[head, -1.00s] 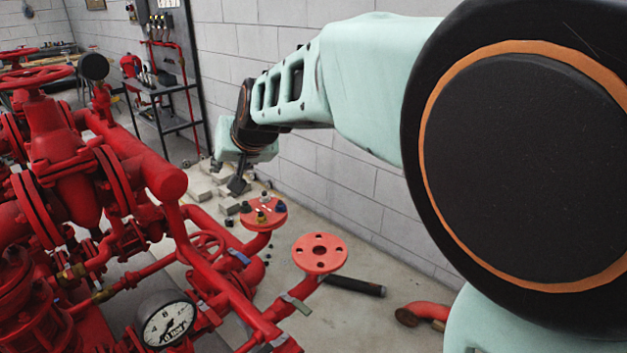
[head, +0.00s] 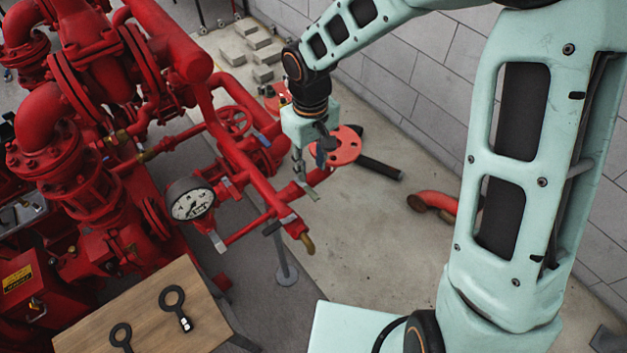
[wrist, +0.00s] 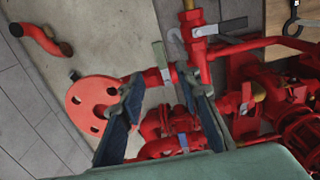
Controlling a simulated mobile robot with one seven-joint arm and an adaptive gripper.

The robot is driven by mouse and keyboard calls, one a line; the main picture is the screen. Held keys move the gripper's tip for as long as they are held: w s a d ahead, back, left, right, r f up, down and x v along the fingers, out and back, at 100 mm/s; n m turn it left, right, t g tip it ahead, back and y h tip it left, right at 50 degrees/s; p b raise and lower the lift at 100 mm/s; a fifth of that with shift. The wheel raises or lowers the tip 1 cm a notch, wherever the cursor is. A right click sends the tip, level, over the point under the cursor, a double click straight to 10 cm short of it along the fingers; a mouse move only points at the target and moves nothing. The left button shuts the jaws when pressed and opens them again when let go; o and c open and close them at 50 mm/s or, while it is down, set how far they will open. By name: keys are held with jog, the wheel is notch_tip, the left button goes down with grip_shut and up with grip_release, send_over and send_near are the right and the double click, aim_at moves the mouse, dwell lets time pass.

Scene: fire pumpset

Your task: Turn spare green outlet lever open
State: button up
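The spare outlet's lever (head: 307,190) is a flat grey-green handle on the red branch pipe that leads to the round red flange (head: 348,147). In the wrist view the lever (wrist: 161,54) lies just beyond and between the fingertips, with the flange (wrist: 92,105) to its left. My gripper (head: 311,168) hangs over this branch, pointing down. In the wrist view my gripper (wrist: 161,86) has its two fingers well apart, with nothing held between them. I cannot tell whether a finger touches the lever.
Red pump pipework stands at left, with a pressure gauge (head: 192,203). A blue lever (head: 262,137) and a dark grey lever (head: 279,225) are close by. A wooden table (head: 150,305) holds ring-ended tools. A black cylinder (head: 380,167) lies on the floor near the flange.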

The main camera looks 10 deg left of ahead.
aim_at(311, 192)
notch_tip(311, 192, down, 9)
jog(key=shift+f, duration=0.15)
dwell(0.4)
grip_shut()
